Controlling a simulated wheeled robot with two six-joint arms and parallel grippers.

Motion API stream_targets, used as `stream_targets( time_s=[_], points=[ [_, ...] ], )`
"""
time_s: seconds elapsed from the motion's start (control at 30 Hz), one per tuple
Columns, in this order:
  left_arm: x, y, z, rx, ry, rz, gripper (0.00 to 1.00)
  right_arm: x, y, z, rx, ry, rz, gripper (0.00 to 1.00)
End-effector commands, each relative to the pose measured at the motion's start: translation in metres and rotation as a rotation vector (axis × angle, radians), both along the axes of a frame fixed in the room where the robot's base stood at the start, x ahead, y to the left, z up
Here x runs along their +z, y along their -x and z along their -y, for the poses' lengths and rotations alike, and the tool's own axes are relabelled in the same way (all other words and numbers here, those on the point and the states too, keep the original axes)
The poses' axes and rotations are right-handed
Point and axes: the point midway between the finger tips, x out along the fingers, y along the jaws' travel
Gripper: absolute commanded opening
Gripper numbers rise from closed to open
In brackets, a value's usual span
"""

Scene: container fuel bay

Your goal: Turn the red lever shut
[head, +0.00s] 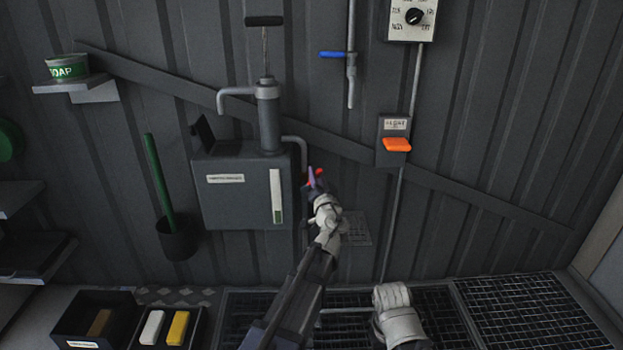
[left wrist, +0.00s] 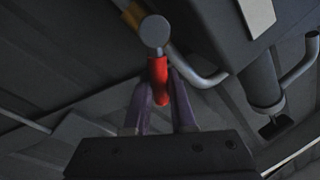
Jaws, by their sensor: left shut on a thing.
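The red lever (head: 311,174) shows as a small red tip beside the lower right of the grey tank. In the left wrist view the red lever (left wrist: 157,72) hangs from a round grey end piece (left wrist: 155,31), next to a brass-coloured fitting (left wrist: 134,14). My left gripper (head: 315,184) is at the lever, and its purple fingers (left wrist: 161,98) are shut on the red grip, one on each side. The gripper hides part of the lever in the head view. Part of my right arm shows at the bottom; its fingers cannot be seen.
The grey tank (head: 240,192) with a hand pump (head: 268,115) is on the wall. A blue lever (head: 332,54) and an orange handle (head: 397,144) are to the right. A dark holder (head: 177,240) with a green rod is left. Floor grating (head: 525,312) lies below.

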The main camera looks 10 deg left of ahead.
Motion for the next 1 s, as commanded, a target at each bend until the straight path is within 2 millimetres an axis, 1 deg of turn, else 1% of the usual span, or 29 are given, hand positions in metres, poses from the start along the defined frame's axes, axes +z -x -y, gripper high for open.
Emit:
stream_targets(
  time_s=[0.03, 0.5, 0.8, 1.0],
  points=[
    [-0.005, 0.001, 0.000, 0.003, -0.043, -0.012, 0.00, -0.007, 0.000, 0.000, -0.001, 0.000, 0.000, 0.00],
    [-0.023, -0.003, 0.013, 0.007, -0.470, -0.135, 0.00, -0.036, 0.000, 0.000, 0.000, -0.001, 0.002, 0.00],
    [-0.034, -0.004, 0.016, 0.009, -0.702, -0.203, 0.00, -0.051, -0.001, 0.000, 0.000, -0.001, 0.003, 0.00],
    [-0.038, -0.004, 0.016, 0.010, -0.811, -0.234, 0.00, -0.056, -0.001, 0.000, 0.000, -0.001, 0.004, 0.00]
  ],
)
